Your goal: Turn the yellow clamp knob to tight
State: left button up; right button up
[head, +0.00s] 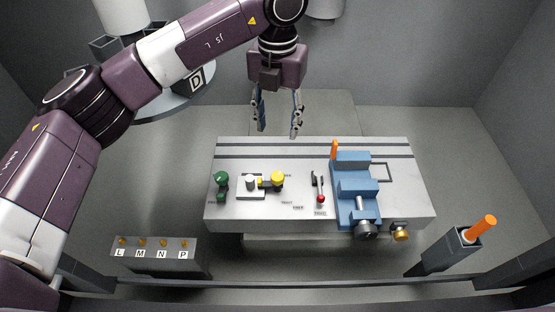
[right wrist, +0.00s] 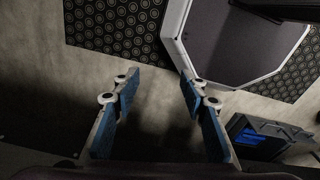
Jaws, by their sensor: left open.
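A yellow knob (head: 278,178) stands on the grey bench top, left of its middle, beside a plate with a white cylinder (head: 251,183). I take it as the clamp knob; small labels lie near it, too small to read surely, so its setting cannot be told. My left gripper (head: 278,131) hangs above the bench's back edge, behind the knob in the picture, fingers down, open and empty. My right gripper (right wrist: 157,85) shows only in the right wrist view, with its fingers apart and nothing between them.
The bench (head: 225,215) also bears a green knob (head: 221,179), a red-tipped lever (head: 320,198) and a blue vise (head: 357,187). A second, gold-yellow knob (head: 401,236) is at the front edge. A holder with an orange handle (head: 481,229) stands right. A labelled rack (head: 190,262) stands front left.

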pick_arm(q)
jog(key=f, duration=0.2)
jog(key=b, duration=0.9)
send_over(277, 176)
notch_tip(277, 176, down, 8)
jog(key=shift+w+r, duration=0.15)
jog(key=shift+r, duration=0.05)
jog(key=shift+f+b, duration=0.25)
jog(key=shift+b, duration=0.05)
jog(key=shift+s+f, duration=0.2)
jog(key=shift+f, duration=0.1)
notch_tip(277, 176, down, 6)
jog(key=p, duration=0.2)
jog(key=shift+p, duration=0.4)
jog(key=shift+f, duration=0.5)
jog(key=shift+w, duration=0.1)
jog(key=shift+c, duration=0.2)
